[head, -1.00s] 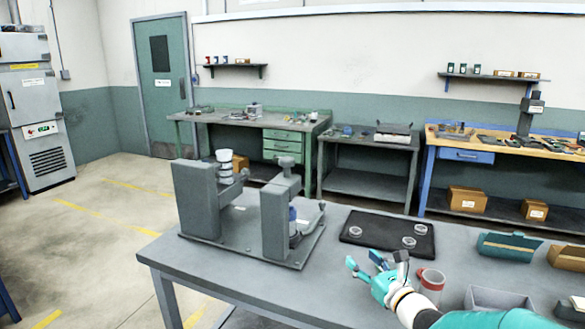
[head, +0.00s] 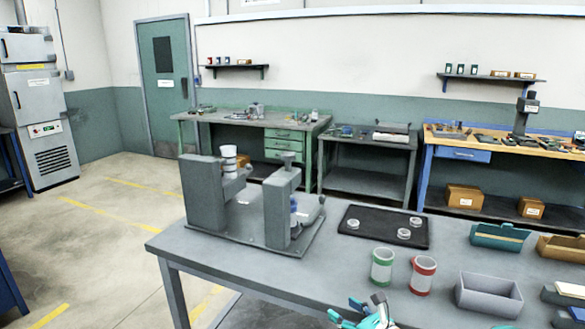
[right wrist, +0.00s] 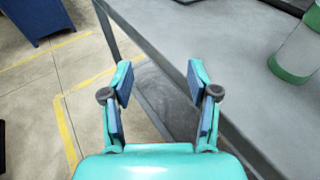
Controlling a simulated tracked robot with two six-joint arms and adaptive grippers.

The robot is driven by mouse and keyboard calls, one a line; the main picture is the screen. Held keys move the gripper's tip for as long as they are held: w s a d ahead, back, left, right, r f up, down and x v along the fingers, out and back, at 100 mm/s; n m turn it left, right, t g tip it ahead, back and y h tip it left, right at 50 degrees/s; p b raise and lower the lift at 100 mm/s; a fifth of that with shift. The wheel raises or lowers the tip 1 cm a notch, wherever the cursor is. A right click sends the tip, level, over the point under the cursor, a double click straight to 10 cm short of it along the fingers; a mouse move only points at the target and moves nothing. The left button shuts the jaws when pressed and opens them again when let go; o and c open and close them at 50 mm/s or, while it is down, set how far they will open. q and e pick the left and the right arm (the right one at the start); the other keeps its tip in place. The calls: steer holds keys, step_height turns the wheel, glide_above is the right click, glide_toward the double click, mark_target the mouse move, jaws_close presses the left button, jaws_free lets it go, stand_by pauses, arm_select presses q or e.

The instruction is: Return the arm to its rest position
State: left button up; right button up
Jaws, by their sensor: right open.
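My right gripper (head: 362,308) is at the bottom edge of the head view, low by the front edge of the grey table (head: 250,272). In the right wrist view my right gripper (right wrist: 160,85) has its two fingers apart with nothing between them. It hangs over the table's front edge and the floor. My left gripper is in neither view.
A grey grinder fixture (head: 243,208) stands on the table's left. A black tray (head: 360,238) with several rings lies behind a green-banded cup (head: 382,267) and a red-banded cup (head: 422,275). Bins (head: 487,296) (head: 497,238) stand at right.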

steer(key=s+a+f+n+g, duration=0.3)
steer(key=s+f+n+g, duration=0.15)
steer(key=s+f, duration=0.4)
steer(key=s+a+f+n+g, duration=0.3)
steer(key=s+f+n+g, duration=0.15)
steer(key=s+f, duration=0.45)
steer(key=s+d+f+n+g+h, duration=0.1)
steer(key=s+f+n, duration=0.3)
steer(key=s+n, duration=0.5)
steer(key=s+d+f+n+g+h, duration=0.2)
steer(key=s+d+f+n+h, duration=0.1)
steer(key=s+n, duration=0.6)
steer(key=shift+s+d+f, duration=0.4)
steer(key=shift+d+f, duration=0.1)
steer(key=shift+f, duration=0.2)
